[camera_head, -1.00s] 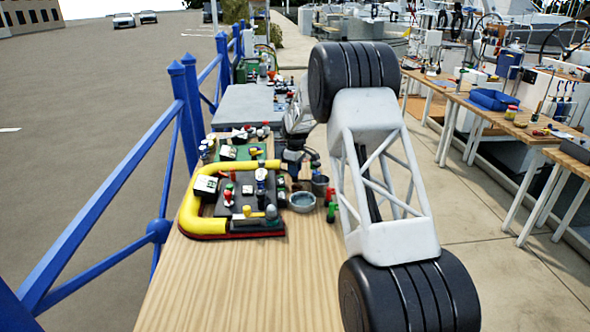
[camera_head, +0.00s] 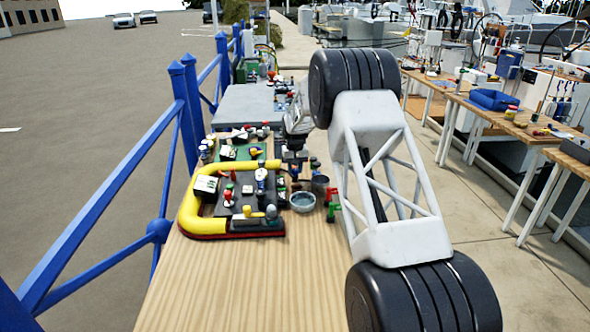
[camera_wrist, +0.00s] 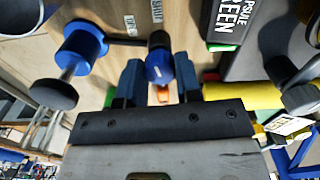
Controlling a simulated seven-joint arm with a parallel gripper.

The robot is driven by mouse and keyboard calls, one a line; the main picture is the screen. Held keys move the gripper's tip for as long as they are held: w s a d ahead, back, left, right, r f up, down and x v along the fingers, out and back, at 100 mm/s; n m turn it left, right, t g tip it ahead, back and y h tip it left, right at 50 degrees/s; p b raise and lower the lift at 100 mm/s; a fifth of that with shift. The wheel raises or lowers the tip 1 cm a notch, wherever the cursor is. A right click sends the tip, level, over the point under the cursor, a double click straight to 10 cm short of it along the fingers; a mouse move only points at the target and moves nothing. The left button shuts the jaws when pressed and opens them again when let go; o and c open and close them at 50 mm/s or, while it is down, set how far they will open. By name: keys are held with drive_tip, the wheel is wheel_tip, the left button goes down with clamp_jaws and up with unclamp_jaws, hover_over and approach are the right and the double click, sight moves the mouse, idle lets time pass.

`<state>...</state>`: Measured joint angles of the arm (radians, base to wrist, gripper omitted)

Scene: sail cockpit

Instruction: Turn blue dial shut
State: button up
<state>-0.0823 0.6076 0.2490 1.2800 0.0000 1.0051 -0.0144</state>
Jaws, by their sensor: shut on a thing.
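In the wrist view, a small blue dial (camera_wrist: 159,69) with a dark rounded end stands on the wooden top, between the two fingers of my gripper (camera_wrist: 158,80). The gripper is shut on it, with one finger on each side. Its lower part is hidden by the fingers. An orange piece shows just behind it, between the fingers. In the head view, my gripper (camera_head: 297,170) is small and low over the bench, near the grey bowl, and the dial cannot be made out there.
A larger blue fitting (camera_wrist: 84,43) with a black knob stands left of the gripper in the wrist view. In the head view, a yellow pipe (camera_head: 188,205) borders a crowded panel left of the gripper. A bowl (camera_head: 303,201) stands close by. The bench's near end (camera_head: 250,285) is clear.

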sight(295, 169)
drive_tip(key=shift+m, duration=1.3)
drive_tip(key=o, duration=0.9)
drive_tip(key=shift+r, duration=3.95)
